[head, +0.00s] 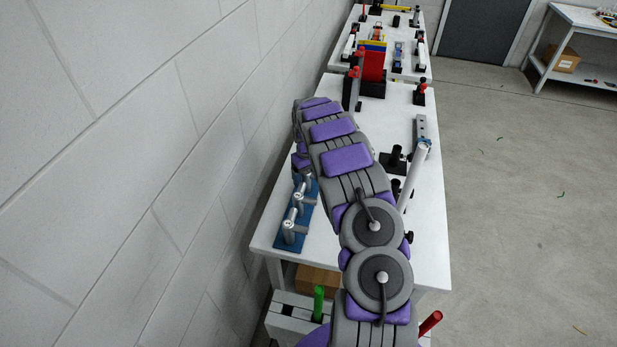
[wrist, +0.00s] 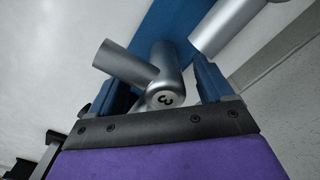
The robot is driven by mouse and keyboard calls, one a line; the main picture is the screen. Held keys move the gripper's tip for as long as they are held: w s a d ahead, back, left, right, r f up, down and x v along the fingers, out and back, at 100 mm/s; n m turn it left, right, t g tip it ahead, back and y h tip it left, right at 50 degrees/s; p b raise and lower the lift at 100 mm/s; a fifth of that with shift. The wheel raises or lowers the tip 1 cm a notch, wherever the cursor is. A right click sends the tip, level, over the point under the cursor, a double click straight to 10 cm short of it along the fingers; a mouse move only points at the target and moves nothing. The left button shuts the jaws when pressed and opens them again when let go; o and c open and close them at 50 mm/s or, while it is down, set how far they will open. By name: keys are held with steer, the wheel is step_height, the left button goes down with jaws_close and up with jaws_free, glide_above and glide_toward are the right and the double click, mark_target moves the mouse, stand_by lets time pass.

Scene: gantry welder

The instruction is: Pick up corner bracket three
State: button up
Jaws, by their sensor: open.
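Corner bracket three (wrist: 166,80), a silver tube joint with a "3" on its round end, stands on the blue base plate (wrist: 150,35). In the wrist view it lies between the two fingers of my gripper (wrist: 160,88), which is open around its numbered end. I cannot tell whether either finger touches it. In the head view the blue base plate (head: 278,243) lies on the left edge of the white table with several silver brackets in a row. My gripper is largely hidden behind my arm there.
A second silver bracket (wrist: 228,22) is close to the right finger in the wrist view. The white table (head: 318,240) stands along the block wall. Black clamps (head: 394,160) and a red upright fixture (head: 373,66) stand on the tables. Open floor is at the right.

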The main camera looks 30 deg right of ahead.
steer(key=shift+d, duration=0.2)
steer(key=shift+a, duration=0.25)
steer(key=c, duration=0.7)
steer(key=shift+d, duration=0.15)
steer(key=c, duration=0.6)
steer(key=shift+r, duration=0.1)
